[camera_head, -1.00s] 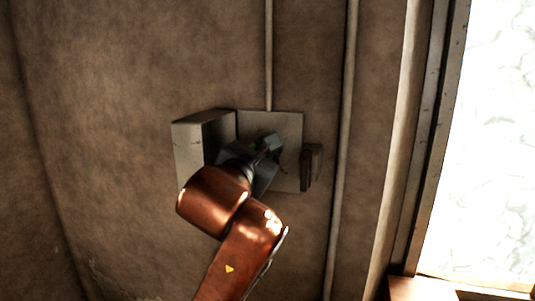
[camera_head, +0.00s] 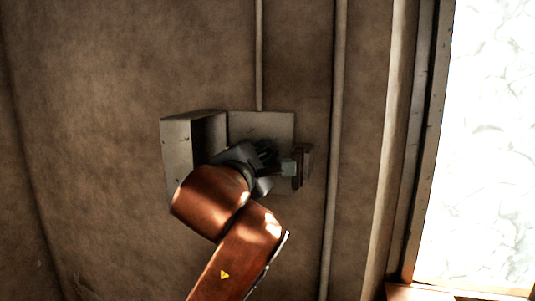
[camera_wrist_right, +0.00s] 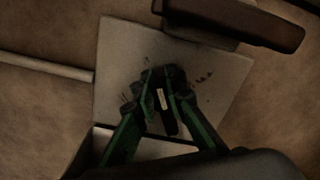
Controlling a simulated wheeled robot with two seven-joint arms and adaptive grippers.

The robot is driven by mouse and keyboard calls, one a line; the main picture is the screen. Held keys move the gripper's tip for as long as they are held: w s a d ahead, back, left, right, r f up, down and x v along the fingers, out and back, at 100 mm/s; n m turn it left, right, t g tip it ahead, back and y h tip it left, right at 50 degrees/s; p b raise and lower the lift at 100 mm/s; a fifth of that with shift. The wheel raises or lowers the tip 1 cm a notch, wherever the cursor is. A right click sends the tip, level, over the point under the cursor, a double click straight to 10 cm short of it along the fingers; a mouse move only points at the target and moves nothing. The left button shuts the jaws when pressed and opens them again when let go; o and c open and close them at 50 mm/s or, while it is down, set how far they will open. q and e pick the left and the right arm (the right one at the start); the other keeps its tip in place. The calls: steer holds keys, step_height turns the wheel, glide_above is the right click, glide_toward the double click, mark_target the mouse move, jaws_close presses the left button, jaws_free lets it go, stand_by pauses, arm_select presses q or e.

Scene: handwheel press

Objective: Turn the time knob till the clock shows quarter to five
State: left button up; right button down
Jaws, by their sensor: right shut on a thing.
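A pale square plate (camera_head: 280,124) is on the wall, and it fills the middle of the right wrist view (camera_wrist_right: 125,55). My right gripper (camera_head: 275,160) is in front of this plate in the head view. In the right wrist view its green fingers (camera_wrist_right: 165,85) are closed around a small dark knob with a pale mark (camera_wrist_right: 163,100). The fingers hide part of the knob. I see no clock face or hands in either view. My left gripper is not in view.
An open grey box or cover (camera_head: 180,150) juts out left of the plate. A brown block-like handle (camera_head: 303,165) sticks out close to the right of my gripper; it also shows in the wrist view (camera_wrist_right: 235,20). A vertical pipe (camera_head: 334,150) runs further right, beside a bright window (camera_head: 490,140).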

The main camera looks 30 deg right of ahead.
steer(key=shift+w+f, duration=0.25)
steer(key=shift+f, duration=0.1)
steer(key=c, duration=2.1)
jaws_free()
steer(key=shift+r, duration=0.1)
steer(key=shift+o, duration=0.7)
steer(key=shift+w+a, duration=0.15)
steer(key=shift+w, duration=0.05)
steer(key=shift+s+a+r, duration=0.1)
steer(key=shift+s, duration=0.2)
steer(key=v, duration=1.1)
steer(key=shift+a, duration=0.3)
